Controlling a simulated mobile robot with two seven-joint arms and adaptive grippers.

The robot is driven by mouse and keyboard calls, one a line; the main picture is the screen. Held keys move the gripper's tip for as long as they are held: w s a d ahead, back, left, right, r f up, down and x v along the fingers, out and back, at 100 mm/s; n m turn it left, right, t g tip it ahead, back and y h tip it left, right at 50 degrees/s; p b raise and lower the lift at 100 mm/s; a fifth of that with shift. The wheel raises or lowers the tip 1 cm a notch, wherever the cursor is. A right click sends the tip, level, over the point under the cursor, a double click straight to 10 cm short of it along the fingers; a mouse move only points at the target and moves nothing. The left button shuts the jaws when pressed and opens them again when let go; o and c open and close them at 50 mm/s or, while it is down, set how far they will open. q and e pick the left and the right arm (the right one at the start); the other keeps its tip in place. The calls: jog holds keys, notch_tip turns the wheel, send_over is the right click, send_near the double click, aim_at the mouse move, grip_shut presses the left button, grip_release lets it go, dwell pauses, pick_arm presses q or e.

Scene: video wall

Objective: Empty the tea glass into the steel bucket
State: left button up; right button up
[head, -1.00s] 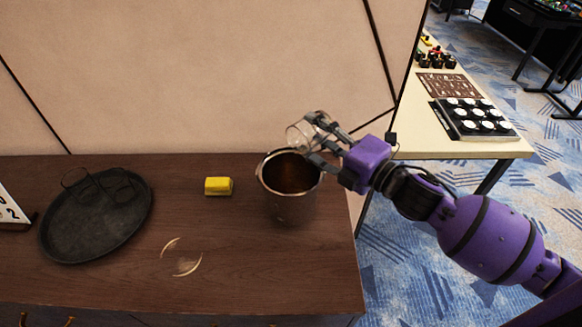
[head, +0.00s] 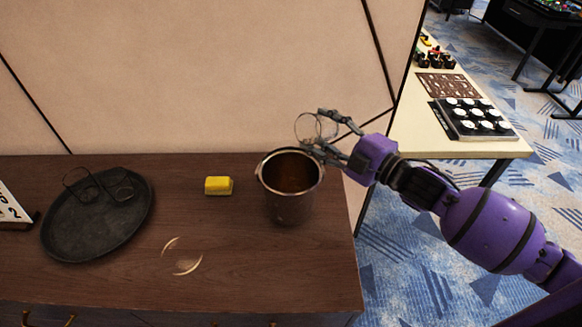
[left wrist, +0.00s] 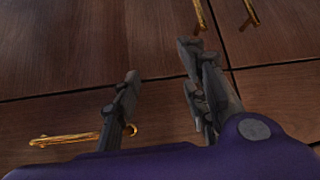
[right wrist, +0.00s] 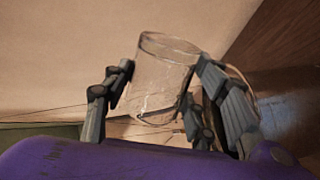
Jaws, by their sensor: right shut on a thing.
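The steel bucket (head: 291,205) stands upright on the right part of the wooden cabinet top, with brown contents showing inside. My right gripper (head: 322,130) is shut on the clear tea glass (head: 307,128), above and just behind the bucket's right rim. In the right wrist view the glass (right wrist: 160,80) sits between the fingers (right wrist: 158,92), looks see-through and seems empty but for faint marks. My left gripper is outside the head view. In the left wrist view its fingers (left wrist: 160,95) are apart with nothing between them, in front of wooden drawer fronts.
A round black tray (head: 98,235) with clear glassware on it lies at the left. A yellow block (head: 218,186) lies left of the bucket. A pale ring mark (head: 183,257) is on the front of the top. The wall (head: 200,75) rises close behind.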

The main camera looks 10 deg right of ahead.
aim_at(326, 120)
notch_tip(326, 120, up, 4)
jog(key=shift+f+m+p, duration=0.2)
jog(key=shift+m+p, duration=0.25)
jog(key=shift+m, duration=0.35)
jog(key=shift+f+m, duration=0.75)
jog(key=shift+m, duration=0.25)
jog(key=shift+w+r+m+p, duration=0.15)
jog(key=shift+r+m+p, duration=0.2)
jog(key=shift+m, duration=0.45)
jog(key=d+f+m, duration=0.1)
jog(key=m, duration=0.1)
jog(key=w+d+f+m+b, duration=0.1)
jog(key=m, duration=0.1)
jog(key=d+f+m, duration=0.1)
jog(key=f, duration=0.1)
jog(key=shift+w+m+b, duration=0.4)
jog(key=shift+w+d+f+m, duration=0.1)
jog(key=shift+d+f+m, duration=0.05)
jog(key=shift+f+m, duration=0.25)
pick_arm(q)
jog(key=shift+s+f+b, duration=0.15)
jog(key=shift+s+b, duration=0.1)
jog(key=shift+b, duration=0.25)
pick_arm(e)
jog(key=shift+w+d+f+m, duration=0.25)
jog(key=shift+f+m, duration=0.1)
jog(key=shift+m, duration=0.25)
